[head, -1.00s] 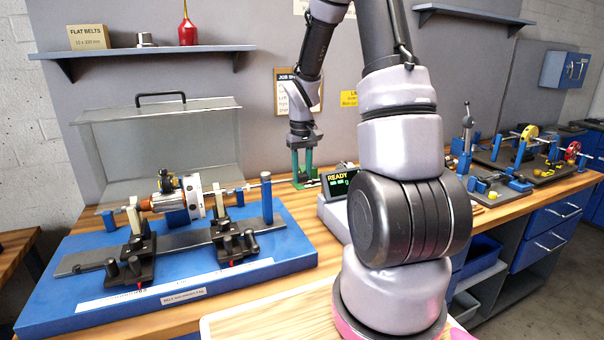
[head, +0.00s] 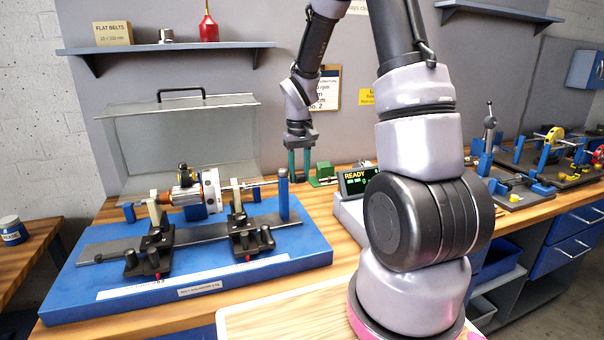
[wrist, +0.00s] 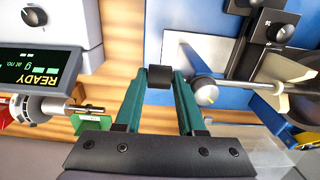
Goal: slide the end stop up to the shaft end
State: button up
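The end stop appears to be the blue post (head: 284,203) with a round grey top at the right end of the balancing stand. In the wrist view its pale round top (wrist: 205,91) lies just right of my fingertips. The thin steel shaft (wrist: 243,84) runs up to this top; whether they touch is unclear. My gripper (head: 299,179) points down behind and slightly right of the post. Its two green fingers stand apart in the wrist view (wrist: 160,78). A small black piece (wrist: 160,84) fills the gap at their tips; I cannot tell whether it is gripped.
The rotor (head: 200,195) lies on two supports over the blue base (head: 300,255). A scale display (head: 357,181) reading READY and a green block (head: 324,171) are right of my gripper. A clear guard (head: 185,140) stands behind the rotor.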

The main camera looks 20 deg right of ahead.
jog(key=shift+o, duration=1.2)
jog(key=shift+d, duration=0.4)
jog(key=d, duration=0.6)
notch_tip(320, 180, up, 11)
jog(key=s+a+r+m+t, duration=0.1)
jog(key=s+a+r+t, duration=0.2)
jog(key=s+r, duration=0.4)
jog(key=s+a+r+m+t+y, duration=0.1)
jog(key=s+a+r+m+t, duration=0.1)
jog(key=s+a+r, duration=0.3)
jog(key=shift+s+a+r+m+t, duration=0.35)
jog(key=shift+s+r, duration=0.85)
jog(key=shift+s, duration=1.1)
